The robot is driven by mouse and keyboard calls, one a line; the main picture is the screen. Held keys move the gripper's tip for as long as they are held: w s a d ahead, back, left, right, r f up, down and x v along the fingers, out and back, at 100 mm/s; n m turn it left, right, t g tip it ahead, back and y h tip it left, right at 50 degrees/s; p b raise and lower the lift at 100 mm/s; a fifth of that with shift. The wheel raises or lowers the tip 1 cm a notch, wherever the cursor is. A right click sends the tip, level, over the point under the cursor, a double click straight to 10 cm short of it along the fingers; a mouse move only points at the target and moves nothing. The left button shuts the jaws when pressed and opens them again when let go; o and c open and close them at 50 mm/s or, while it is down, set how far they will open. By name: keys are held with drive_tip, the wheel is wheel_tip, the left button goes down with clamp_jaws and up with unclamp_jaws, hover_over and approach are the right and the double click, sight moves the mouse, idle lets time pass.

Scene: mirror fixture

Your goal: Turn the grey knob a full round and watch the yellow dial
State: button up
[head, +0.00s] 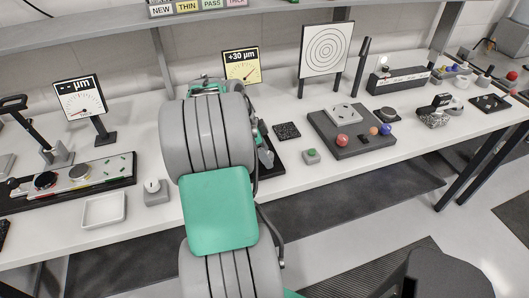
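The yellow dial (241,67) stands upright at the back of the bench, just right of my arm's top. Its heading reads "+30 µm", and a small needle shows on its face. My own arm fills the middle of the head view and covers the bench in front of the dial. Part of a dark fixture base (272,166) shows at the arm's right edge. I cannot make out the grey knob; it may be behind my arm. My gripper is hidden behind the arm, so its hold cannot be seen.
A white dial (80,97) stands at the left. A grey box with a pale knob (156,190) and a white tray (104,210) sit near the front edge.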

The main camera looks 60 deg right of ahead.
drive_tip(key=shift+c, duration=0.4)
clamp_jaws()
drive_tip(key=shift+n+b, duration=0.3)
drive_tip(key=n+b, duration=0.1)
drive_tip(key=n+t+h+b, duration=0.1)
drive_tip(key=shift+s+a+f+n, duration=0.1)
drive_tip(key=shift+f+n, duration=0.05)
drive_tip(key=shift+n, duration=0.15)
drive_tip(key=n+b, duration=0.1)
drive_tip(key=n, duration=0.1)
drive_tip(key=n+t+b, duration=0.1)
drive_tip(key=n+b, duration=0.1)
drive_tip(key=shift+s+a+h, duration=0.1)
drive_tip(key=shift+s+h, duration=0.1)
drive_tip(key=shift+h, duration=0.2)
drive_tip(key=n+t+b, duration=0.1)
drive_tip(key=n, duration=0.1)
drive_tip(key=n+b, duration=0.1)
drive_tip(key=n, duration=0.1)
drive_tip(key=shift+s+t, duration=0.2)
drive_tip(key=shift+t, duration=0.2)
drive_tip(key=shift+n+t+b, duration=0.6)
drive_tip(key=shift+n+b, duration=0.05)
drive_tip(key=shift+n, duration=0.95)
drive_tip(key=shift+r, duration=0.2)
